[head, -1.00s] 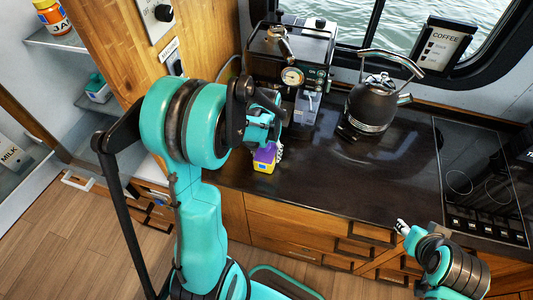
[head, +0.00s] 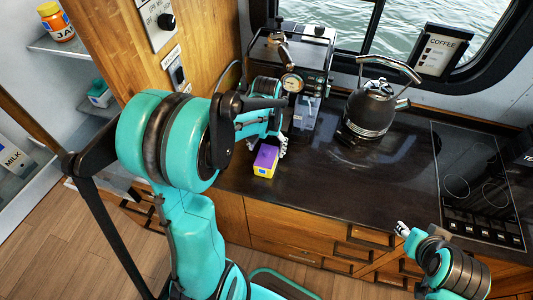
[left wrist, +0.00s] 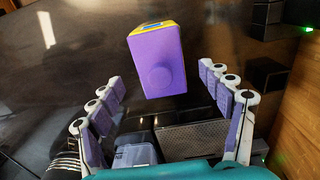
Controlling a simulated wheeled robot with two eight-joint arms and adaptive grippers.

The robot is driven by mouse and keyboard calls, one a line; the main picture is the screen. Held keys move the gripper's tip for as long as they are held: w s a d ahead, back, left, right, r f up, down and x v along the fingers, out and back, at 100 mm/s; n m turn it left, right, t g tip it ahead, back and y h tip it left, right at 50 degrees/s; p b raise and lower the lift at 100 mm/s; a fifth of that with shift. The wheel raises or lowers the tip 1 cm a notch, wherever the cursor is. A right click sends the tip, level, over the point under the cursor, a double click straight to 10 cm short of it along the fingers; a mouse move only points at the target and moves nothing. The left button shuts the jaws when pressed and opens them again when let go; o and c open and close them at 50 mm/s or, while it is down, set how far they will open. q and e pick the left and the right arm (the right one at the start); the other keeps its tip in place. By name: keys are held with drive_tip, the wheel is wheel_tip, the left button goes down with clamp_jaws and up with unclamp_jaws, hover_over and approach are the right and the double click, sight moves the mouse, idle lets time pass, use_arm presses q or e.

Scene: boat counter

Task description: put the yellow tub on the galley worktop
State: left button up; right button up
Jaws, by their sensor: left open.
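The yellow tub (head: 265,160) has a purple lid and sits on the dark galley worktop (head: 320,185), close to its front edge. My left gripper (head: 281,147) is just behind and to the right of it, low over the worktop. In the left wrist view the tub (left wrist: 155,62) shows mostly its purple lid, beyond the spread fingers of the left gripper (left wrist: 158,90). Clear gaps separate it from both fingers, which are open and empty. My right gripper (head: 402,229) is at the lower right, away from the tub; its opening is too small to judge.
A coffee machine (head: 306,100) stands behind the left gripper, with a dark kettle (head: 369,110) to its right. A hob (head: 470,185) lies at the far right. The worktop between tub and hob is clear. A wooden panel (head: 185,50) rises at the left.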

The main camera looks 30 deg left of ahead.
use_arm(q)
wheel_tip(320, 180, up, 6)
drive_tip(key=shift+f+p, duration=0.2)
drive_tip(key=shift+p, duration=0.3)
drive_tip(key=shift+s+d+r, duration=0.1)
drive_tip(key=shift+r, duration=0.2)
drive_tip(key=s+d+r+m+t, duration=0.2)
drive_tip(key=s+d+r+t, duration=0.3)
drive_tip(key=s+d, duration=0.5)
drive_tip(key=shift+s+d+r+m+t, duration=0.2)
drive_tip(key=shift+s+m+t, duration=0.15)
drive_tip(key=shift+t, duration=0.75)
drive_tip(key=shift+f, duration=0.1)
wheel_tip(320, 180, down, 10)
drive_tip(key=b, duration=1)
drive_tip(key=shift+f, duration=0.2)
